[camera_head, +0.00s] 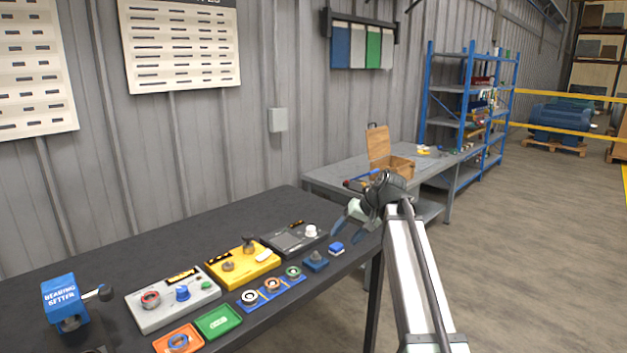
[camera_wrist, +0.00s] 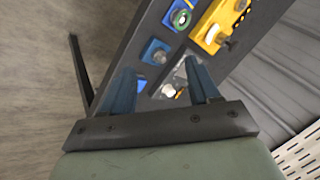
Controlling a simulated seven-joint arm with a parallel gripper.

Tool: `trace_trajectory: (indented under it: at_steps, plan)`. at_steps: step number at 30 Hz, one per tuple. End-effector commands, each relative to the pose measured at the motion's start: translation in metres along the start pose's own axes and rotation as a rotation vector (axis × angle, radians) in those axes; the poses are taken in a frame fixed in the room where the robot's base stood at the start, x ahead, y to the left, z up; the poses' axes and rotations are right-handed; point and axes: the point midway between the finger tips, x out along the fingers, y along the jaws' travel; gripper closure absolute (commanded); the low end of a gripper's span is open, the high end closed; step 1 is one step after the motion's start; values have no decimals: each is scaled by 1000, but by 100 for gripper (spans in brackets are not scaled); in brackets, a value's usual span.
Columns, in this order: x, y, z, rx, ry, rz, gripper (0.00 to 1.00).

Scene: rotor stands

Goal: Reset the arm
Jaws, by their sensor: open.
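My gripper (camera_head: 352,226) is over the right end of the black table (camera_head: 232,220), above its front edge. In the wrist view my gripper (camera_wrist: 166,82) has its two blue fingers spread apart with nothing held between them. Below the fingers, a dark grey stand (camera_wrist: 182,76) with a white knob and small blue blocks (camera_wrist: 156,52) rest on the table. The same grey stand (camera_head: 290,238) shows just left of my gripper in the head view. My arm stretches in from the lower right.
A yellow stand (camera_head: 242,265), a light grey stand (camera_head: 172,300), a green tray (camera_head: 218,321), an orange tray (camera_head: 178,340) and a blue bearing setter (camera_head: 62,298) stand along the table. A wooden box (camera_head: 395,168) is on the workbench behind. Open floor (camera_head: 520,240) lies to the right.

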Motion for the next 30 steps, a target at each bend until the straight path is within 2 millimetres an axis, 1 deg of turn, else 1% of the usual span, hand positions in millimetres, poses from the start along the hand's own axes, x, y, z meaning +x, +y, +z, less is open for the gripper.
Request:
trace_trajectory:
  at_steps: [1, 5, 6, 8, 9, 14, 15, 17, 21, 26, 30]
  plan:
    - [14, 11, 9, 11, -12, 7, 39]
    - [50, 37, 29, 38, -43, 29, 39]
    - [63, 46, 36, 46, -56, 37, 39]
    - [83, 58, 48, 59, -74, 51, 39]
    - [96, 67, 57, 68, -87, 59, 39]
    - [144, 99, 93, 98, -139, 95, 39]
    - [155, 107, 103, 106, -152, 104, 39]
    - [172, 118, 119, 116, -172, 118, 39]
    - [208, 144, 157, 138, -219, 150, 39]
    - [246, 171, 204, 160, -275, 187, 39]
    - [274, 193, 248, 176, -323, 219, 39]
